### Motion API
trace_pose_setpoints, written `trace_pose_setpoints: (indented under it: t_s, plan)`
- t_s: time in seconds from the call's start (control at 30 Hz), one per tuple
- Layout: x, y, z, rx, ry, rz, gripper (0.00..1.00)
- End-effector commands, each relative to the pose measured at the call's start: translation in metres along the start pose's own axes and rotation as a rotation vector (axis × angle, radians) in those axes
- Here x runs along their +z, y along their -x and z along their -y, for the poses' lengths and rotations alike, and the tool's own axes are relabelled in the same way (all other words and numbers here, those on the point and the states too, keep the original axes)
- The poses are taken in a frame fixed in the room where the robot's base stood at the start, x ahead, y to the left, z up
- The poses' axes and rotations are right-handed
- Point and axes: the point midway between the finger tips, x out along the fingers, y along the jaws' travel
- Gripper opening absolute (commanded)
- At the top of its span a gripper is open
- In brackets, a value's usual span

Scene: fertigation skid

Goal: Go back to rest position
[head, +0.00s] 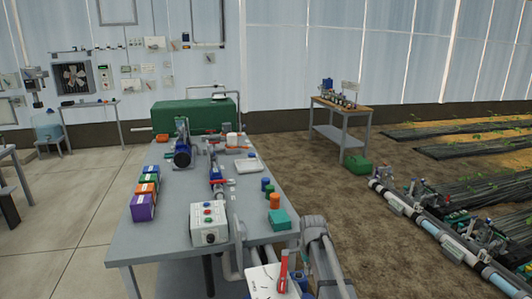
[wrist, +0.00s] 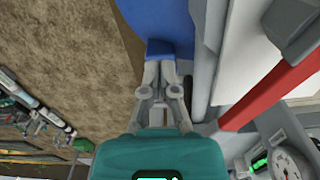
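My gripper (wrist: 160,62) points up the middle of the wrist view, with grey fingers and a dark blue block at their tips. The fingers lie close together with no clear gap at the tips, and I see no object clearly held. A teal body with a small green display fills the bottom centre of that view. It looks like part of my gripper. In the head view, grey parts that look like my arm show at the bottom right, by the near right end of the workbench (head: 165,240). My fingertips cannot be made out there.
The bench holds a control box (head: 209,224), a blue pump (head: 182,150), coloured boxes (head: 143,207) and a teal box (head: 279,220). A red bar (wrist: 275,92) and a gauge (wrist: 290,165) lie right of my gripper. Bare soil (wrist: 75,60) lies left.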

Motion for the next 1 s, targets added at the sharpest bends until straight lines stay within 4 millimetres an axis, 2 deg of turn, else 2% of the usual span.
trace_pose_setpoints:
  t_s: [0.03,0.2,0.4,0.5,0.7,1.0]
  plan:
    - [0.026,0.015,0.002,0.0,-0.014,0.0,0.0]
    - [0.081,0.038,0.005,0.0,-0.064,0.0,0.0]
    - [0.141,0.062,0.01,0.0,-0.119,0.0,0.0]
    - [0.162,0.07,0.011,0.0,-0.141,0.0,0.0]
    - [0.182,0.077,0.013,0.0,-0.163,0.0,0.0]
    - [0.182,0.076,0.013,0.0,-0.166,0.0,0.0]
